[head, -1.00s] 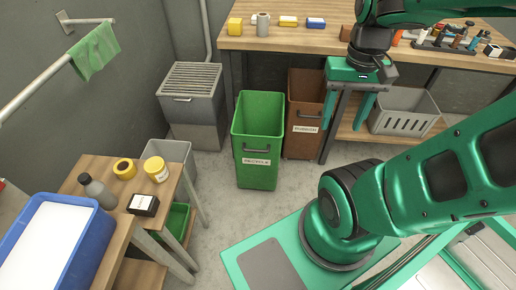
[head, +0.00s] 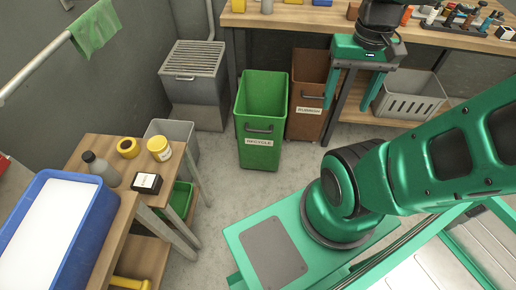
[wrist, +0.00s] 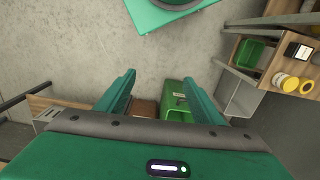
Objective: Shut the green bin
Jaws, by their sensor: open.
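The green bin (head: 259,150), labelled RECYCLE, stands on the floor, pulled out in front of the workbench. Its top is open and a dark handle is on its front. It also shows in the wrist view (wrist: 179,98), partly hidden by my gripper. My gripper (head: 349,106) is open and empty, fingers pointing down, to the right of the green bin and in front of the bench edge. In the wrist view my gripper (wrist: 159,80) has its two fingers wide apart with nothing between them.
A brown bin (head: 308,108), labelled RUBBISH, stands right beside the green bin. A grey slatted cabinet (head: 194,80) is to its left, and a grey crate (head: 408,98) sits on the bench shelf. A side table (head: 112,160) is at left. Floor before the green bin is clear.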

